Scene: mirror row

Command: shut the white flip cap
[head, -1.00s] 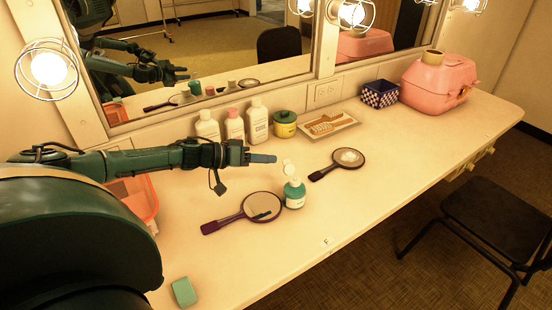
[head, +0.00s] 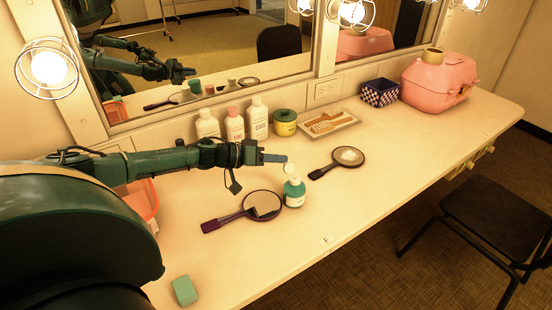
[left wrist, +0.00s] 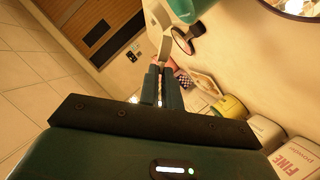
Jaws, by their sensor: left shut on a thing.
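The small teal bottle (head: 294,195) stands upright on the counter, right of the near hand mirror. Its white flip cap (head: 290,169) is up, not lying flat on the top. My left gripper (head: 281,159) reaches in from the left, and its fingertips are at the raised cap. In the left wrist view, the closed fingers (left wrist: 162,72) meet the pale lid (left wrist: 165,44), with the bottle (left wrist: 188,8) cut off at the top edge. The gripper is shut on the lid, though the contact is small and partly hidden. My right gripper is not in view.
The purple hand mirror (head: 262,206) lies beside the bottle; another hand mirror (head: 347,158) lies to the right. White bottles (head: 234,125), a yellow-green jar (head: 285,124) and a comb tray (head: 330,124) line the wall. The counter front is mostly clear.

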